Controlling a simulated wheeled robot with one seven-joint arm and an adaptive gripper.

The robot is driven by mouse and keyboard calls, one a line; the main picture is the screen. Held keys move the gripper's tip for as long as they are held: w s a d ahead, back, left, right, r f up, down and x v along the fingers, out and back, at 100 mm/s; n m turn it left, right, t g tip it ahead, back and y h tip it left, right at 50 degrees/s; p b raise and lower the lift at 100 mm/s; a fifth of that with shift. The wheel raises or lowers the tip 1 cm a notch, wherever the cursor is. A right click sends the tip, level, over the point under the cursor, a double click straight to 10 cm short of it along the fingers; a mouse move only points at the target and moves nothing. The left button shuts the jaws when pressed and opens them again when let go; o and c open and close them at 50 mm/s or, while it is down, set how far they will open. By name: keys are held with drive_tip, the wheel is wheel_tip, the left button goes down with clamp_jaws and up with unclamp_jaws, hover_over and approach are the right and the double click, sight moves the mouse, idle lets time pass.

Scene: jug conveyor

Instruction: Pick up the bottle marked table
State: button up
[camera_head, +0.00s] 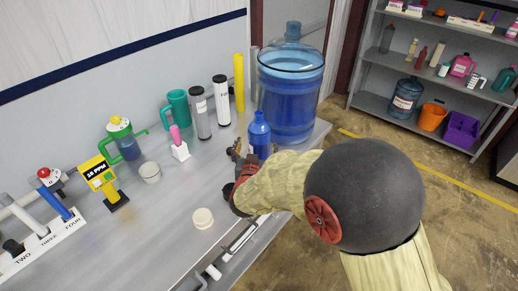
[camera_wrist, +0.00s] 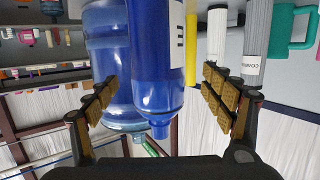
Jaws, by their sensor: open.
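A blue bottle (camera_head: 259,137) stands upright near the right end of the metal table (camera_head: 165,222), in front of the large water jug. In the wrist view the bottle (camera_wrist: 155,55) appears upside down, with its neck toward the bottom, and has a white label with a letter "E" partly showing. My gripper (camera_head: 245,152) is at the bottle in the head view, and the arm hides part of the bottle's lower body. In the wrist view my gripper (camera_wrist: 160,92) is open, with one finger on each side of the bottle. Contact is not clear.
A large blue water jug (camera_head: 291,85) stands close behind the bottle. White-and-grey cylinders (camera_head: 221,100), a yellow tube (camera_head: 239,82) and a teal mug (camera_head: 178,108) stand to the left. A white lid (camera_head: 203,218) lies in front. Shelves (camera_head: 440,85) stand at the right.

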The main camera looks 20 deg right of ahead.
drive_tip(key=b+x, duration=0.1)
drive_tip(key=x, duration=0.4)
drive_tip(key=shift+d+r+b, duration=0.1)
drive_tip(key=shift+d+b, duration=0.1)
drive_tip(key=shift+b, duration=0.15)
drive_tip(key=c, duration=0.3)
drive_tip(key=c, duration=1.8)
drive_tip(key=shift+w+r, duration=0.15)
drive_tip(key=shift+r, duration=0.05)
clamp_jaws()
